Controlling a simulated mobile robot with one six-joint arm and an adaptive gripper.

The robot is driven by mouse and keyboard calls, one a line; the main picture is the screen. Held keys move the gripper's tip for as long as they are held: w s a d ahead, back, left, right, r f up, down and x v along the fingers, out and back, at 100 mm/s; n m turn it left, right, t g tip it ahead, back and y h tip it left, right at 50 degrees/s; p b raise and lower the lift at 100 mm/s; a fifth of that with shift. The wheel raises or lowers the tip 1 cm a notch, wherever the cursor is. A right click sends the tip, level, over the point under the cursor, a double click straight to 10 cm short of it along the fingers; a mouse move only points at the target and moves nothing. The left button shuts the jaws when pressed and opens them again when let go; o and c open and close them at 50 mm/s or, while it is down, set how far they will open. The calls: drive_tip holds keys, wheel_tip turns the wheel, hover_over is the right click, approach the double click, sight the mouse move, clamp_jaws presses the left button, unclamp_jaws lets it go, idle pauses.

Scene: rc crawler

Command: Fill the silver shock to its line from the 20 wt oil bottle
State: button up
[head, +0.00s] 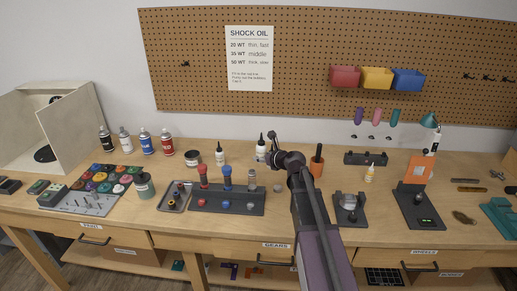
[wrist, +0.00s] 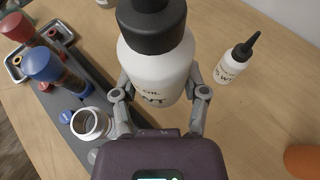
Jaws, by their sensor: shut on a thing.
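My gripper (wrist: 160,92) is shut on a white oil bottle (wrist: 158,65) with a black cap. Its label shows "WT", but the number is hidden. The silver shock (wrist: 92,123) stands open at the top in the dark rack, left of my gripper and apart from the bottle; its oil level is too small to read. The shock also shows in the head view (head: 251,178). Another white bottle with a black nozzle (wrist: 234,62) stands on the table to the right.
The dark rack (head: 240,207) also holds a red shock (head: 202,175) and a blue shock (head: 226,177). Another white bottle (head: 220,157) stands behind it. An orange cup (head: 317,167) stands right of my arm. The "Shock oil" sign (head: 249,58) hangs behind.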

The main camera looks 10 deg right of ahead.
wheel_tip(320, 180, up, 14)
drive_tip(key=p, duration=1.3)
drive_tip(key=shift+r, duration=0.25)
